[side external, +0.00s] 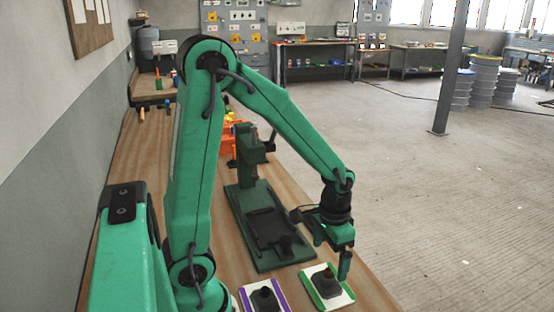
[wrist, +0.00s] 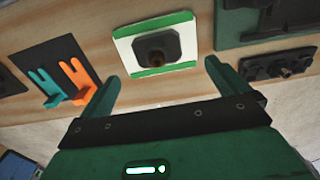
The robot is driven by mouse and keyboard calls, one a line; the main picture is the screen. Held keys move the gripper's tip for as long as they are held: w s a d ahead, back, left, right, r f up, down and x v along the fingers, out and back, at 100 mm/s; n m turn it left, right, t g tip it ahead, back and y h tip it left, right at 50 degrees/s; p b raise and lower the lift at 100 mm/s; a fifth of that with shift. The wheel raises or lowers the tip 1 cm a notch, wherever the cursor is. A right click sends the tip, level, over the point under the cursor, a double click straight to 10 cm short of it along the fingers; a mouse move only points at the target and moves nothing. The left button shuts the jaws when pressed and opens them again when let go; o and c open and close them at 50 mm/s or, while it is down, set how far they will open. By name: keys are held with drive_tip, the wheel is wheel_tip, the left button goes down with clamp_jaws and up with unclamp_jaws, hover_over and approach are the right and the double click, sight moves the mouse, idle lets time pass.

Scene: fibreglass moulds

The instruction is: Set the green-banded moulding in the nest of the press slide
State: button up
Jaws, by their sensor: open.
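The green-banded moulding (side external: 326,284) is a dark block with a raised knob. It lies on a white card (side external: 345,300) with green bands near the table's near right edge. In the wrist view the moulding (wrist: 157,48) shows just beyond my fingertips, roughly centred between them. My gripper (side external: 332,257) is open and empty, over the card's far side; it also shows in the wrist view (wrist: 161,70). The green press (side external: 252,150) stands farther back. Its dark slide (side external: 265,226) lies on the green base; the nest is not clearly visible.
A purple-banded card (side external: 246,299) with a similar dark moulding (side external: 265,299) lies left of the green one. In the wrist view a black panel (wrist: 35,62) holds teal and orange pieces, and a dark knobbed piece (wrist: 278,67) lies beside the press base. The press column stands tall.

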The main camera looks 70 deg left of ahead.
sight(329, 269)
drive_tip(key=shift+f, duration=1.1)
drive_tip(key=shift+f, duration=0.1)
drive_tip(key=shift+d+f, duration=0.15)
drive_tip(key=shift+f, duration=1.1)
drive_tip(key=shift+d+f, duration=0.1)
drive_tip(key=shift+f, duration=1.15)
drive_tip(key=c, duration=1.3)
drive_tip(key=shift+r, duration=0.1)
